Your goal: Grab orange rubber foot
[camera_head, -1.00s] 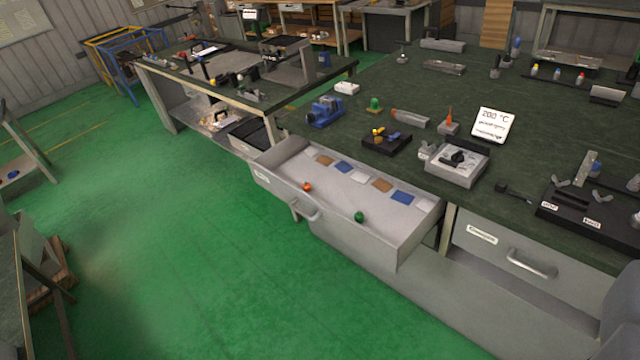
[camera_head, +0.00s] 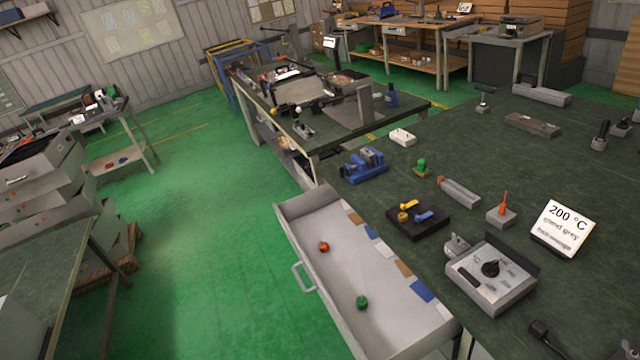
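A small orange round piece (camera_head: 323,246), which looks like the orange rubber foot, lies on the floor of the open grey drawer (camera_head: 330,290), towards its far end. A similar green piece (camera_head: 362,302) lies nearer in the same drawer. The two are apart. My gripper is not in the view, so its state is not shown.
The drawer juts out from a dark green workbench (camera_head: 440,150). A blue vise (camera_head: 364,165), a black block with yellow and blue parts (camera_head: 417,219), a grey control box (camera_head: 491,274) and a "200 °C" sign (camera_head: 562,229) stand on it. Green floor (camera_head: 215,270) left of the drawer is clear.

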